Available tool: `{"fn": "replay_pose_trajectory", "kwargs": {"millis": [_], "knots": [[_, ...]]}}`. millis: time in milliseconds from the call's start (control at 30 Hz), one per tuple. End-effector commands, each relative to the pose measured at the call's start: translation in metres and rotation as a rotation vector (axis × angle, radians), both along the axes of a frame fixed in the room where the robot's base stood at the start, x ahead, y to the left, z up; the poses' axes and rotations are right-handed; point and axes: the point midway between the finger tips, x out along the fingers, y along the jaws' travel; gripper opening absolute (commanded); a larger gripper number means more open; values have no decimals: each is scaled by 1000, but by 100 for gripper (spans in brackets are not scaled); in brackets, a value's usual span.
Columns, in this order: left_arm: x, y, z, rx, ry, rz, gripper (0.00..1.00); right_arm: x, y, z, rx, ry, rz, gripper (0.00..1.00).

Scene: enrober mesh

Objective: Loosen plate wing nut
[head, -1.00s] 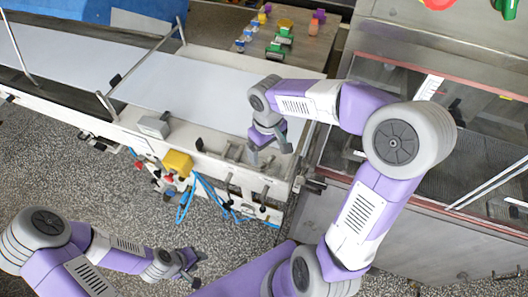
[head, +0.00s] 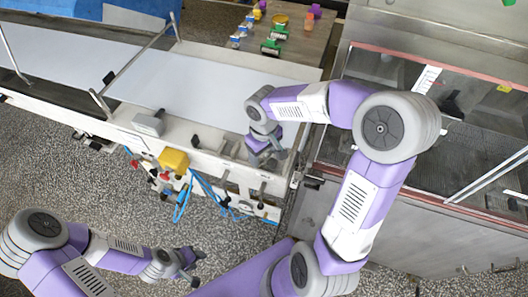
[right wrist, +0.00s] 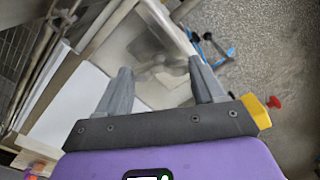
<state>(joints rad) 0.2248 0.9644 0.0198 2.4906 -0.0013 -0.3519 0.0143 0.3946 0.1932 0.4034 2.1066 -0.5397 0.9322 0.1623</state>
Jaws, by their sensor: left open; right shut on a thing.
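My right gripper (head: 266,160) is at the near edge of the conveyor frame, pointing down. In the right wrist view its two fingers (right wrist: 162,88) stand apart, with a blurred grey wing-shaped part, which looks like the plate wing nut (right wrist: 158,68), between their tips. The gripper is shut on this part; the exact contact is hard to see. In the head view the nut is hidden under the gripper. My left gripper (head: 192,268) is open and empty at lower left, over the speckled floor, away from the machine.
A white conveyor belt (head: 190,82) runs along the frame. A yellow block (head: 174,160), red knobs and blue hoses (head: 183,205) hang at the frame's front. A glass-topped enclosure (head: 400,75) stands at right. Small coloured items lie on a table (head: 305,45) at the back.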

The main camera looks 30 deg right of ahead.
Motion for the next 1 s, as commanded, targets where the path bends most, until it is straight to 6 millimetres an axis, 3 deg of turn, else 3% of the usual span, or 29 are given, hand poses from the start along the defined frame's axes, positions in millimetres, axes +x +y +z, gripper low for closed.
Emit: {"fn": "replay_pose_trajectory", "kwargs": {"millis": [367,1000], "knots": [[0,0,5,0,0,0,43,0,0,1,0,1,67,38],[0,0,27,0,0,0,43,0,0,1,-1,1,468,38]]}}
